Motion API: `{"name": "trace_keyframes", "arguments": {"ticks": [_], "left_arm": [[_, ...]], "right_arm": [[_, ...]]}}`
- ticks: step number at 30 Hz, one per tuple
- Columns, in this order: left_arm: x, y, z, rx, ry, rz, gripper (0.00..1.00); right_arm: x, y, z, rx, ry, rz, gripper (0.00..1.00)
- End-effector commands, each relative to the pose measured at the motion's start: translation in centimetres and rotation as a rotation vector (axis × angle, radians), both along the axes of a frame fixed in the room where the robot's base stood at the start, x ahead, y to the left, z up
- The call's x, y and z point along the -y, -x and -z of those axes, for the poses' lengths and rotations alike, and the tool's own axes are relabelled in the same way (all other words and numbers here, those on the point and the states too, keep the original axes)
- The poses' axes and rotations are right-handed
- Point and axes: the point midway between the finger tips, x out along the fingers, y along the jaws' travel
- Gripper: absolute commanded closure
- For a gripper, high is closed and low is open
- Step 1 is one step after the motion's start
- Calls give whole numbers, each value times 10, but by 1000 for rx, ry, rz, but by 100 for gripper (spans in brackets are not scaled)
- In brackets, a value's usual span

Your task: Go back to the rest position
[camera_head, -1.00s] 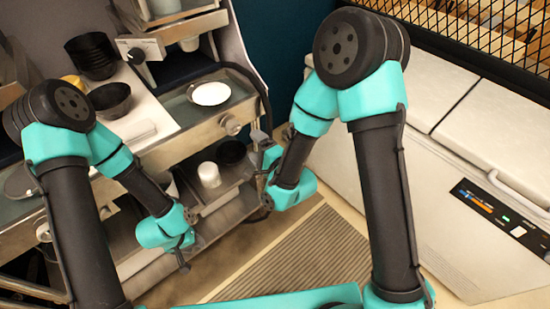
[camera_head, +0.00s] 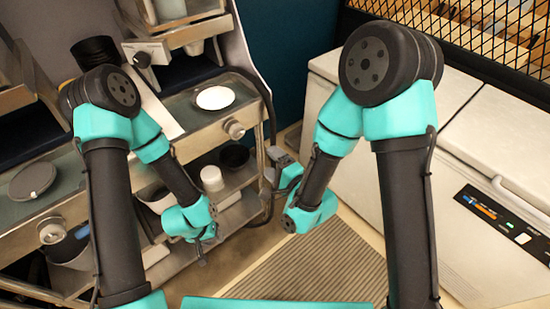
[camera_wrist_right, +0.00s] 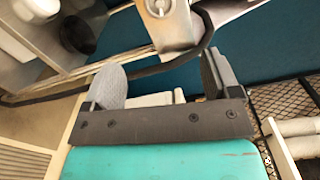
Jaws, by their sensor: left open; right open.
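My left gripper (camera_head: 203,250) hangs at the end of its folded arm, in front of the metal counter's lower shelf. It is small and partly hidden in the head view. My right gripper (camera_head: 279,168) points up and left, just right of the counter, with a gap to it.
The metal counter (camera_head: 237,113) carries a white round plate (camera_head: 215,98). Below it are a white container (camera_head: 212,178) and a black one (camera_head: 234,155). Black bowls (camera_head: 95,51) stand at the back left. A white chest freezer (camera_head: 450,185) is on the right. The striped floor mat (camera_head: 318,262) is clear.

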Motion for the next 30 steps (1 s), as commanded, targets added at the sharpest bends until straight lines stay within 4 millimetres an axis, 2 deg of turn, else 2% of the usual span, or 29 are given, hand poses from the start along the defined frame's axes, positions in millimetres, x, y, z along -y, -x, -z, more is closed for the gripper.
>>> {"name": "trace_keyframes", "arguments": {"ticks": [7,11,16,20,26,30], "left_arm": [[0,0,0,0,0,0,57],[0,0,0,0,0,0,57],[0,0,0,0,0,0,57],[0,0,0,0,0,0,57],[0,0,0,0,0,0,57],[0,0,0,0,0,0,57]], "right_arm": [[3,-1,3,-3,17,5,18],[17,-6,22,-18,116,24,18],[60,-12,75,-76,398,39,18],[104,-4,125,-154,650,-4,18],[169,31,191,-289,959,-177,18],[209,68,227,-381,1100,-362,18]]}}
